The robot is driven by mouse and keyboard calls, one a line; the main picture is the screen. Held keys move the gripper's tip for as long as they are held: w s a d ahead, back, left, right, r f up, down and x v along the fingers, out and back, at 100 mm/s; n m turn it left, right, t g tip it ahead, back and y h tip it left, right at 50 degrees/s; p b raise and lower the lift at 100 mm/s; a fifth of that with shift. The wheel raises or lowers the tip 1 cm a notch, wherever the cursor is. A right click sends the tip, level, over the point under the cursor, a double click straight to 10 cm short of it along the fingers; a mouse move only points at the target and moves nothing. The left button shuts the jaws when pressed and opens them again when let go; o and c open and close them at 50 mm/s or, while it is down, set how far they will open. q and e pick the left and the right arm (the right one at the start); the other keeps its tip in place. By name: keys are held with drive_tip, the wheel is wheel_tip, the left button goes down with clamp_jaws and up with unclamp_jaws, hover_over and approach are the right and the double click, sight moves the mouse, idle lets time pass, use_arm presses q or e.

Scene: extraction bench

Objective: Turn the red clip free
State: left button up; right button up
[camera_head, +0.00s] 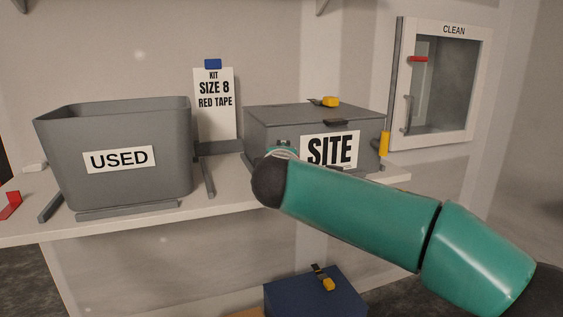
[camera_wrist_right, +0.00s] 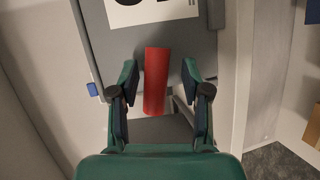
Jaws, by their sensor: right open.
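The red clip (camera_wrist_right: 156,80) shows in the right wrist view as an upright red bar in front of a grey box face, just below a white label. My right gripper (camera_wrist_right: 160,76) is open, with one finger on each side of the clip. Small gaps show between the clip and both fingers. In the head view my green right arm reaches in from the right to the front of the grey SITE box (camera_head: 283,130). My left gripper is not in view.
A grey USED bin (camera_head: 75,185) stands left on the bench. A kit card (camera_head: 214,120) stands behind. A red piece (camera_head: 10,205) lies far left. A dark blue box (camera_head: 290,298) sits below.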

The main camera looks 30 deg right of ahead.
drive_tip(key=v, duration=1.2)
drive_tip(key=shift+f, duration=0.15)
drive_tip(key=shift+w, duration=0.1)
